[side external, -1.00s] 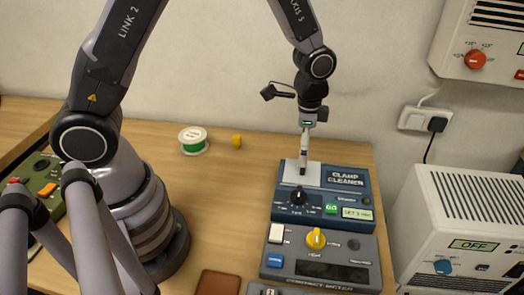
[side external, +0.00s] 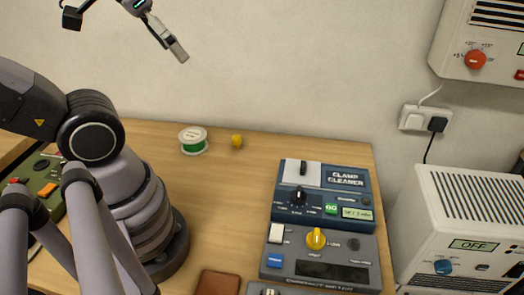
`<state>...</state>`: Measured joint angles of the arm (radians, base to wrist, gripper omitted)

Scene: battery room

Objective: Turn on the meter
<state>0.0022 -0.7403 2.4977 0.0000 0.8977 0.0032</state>
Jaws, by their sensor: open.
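The contact meter (side external: 362,250) is a grey box on the table, in front of the clamp cleaner. My gripper (side external: 180,52) is high at the upper left, well away from the meter, against the wall. It holds nothing that I can see.
The blue clamp cleaner (side external: 347,178) stands behind the meter with a black knob and green button. A brown pad (side external: 218,284) lies in front. A white unit reading OFF (side external: 460,215) stands right.

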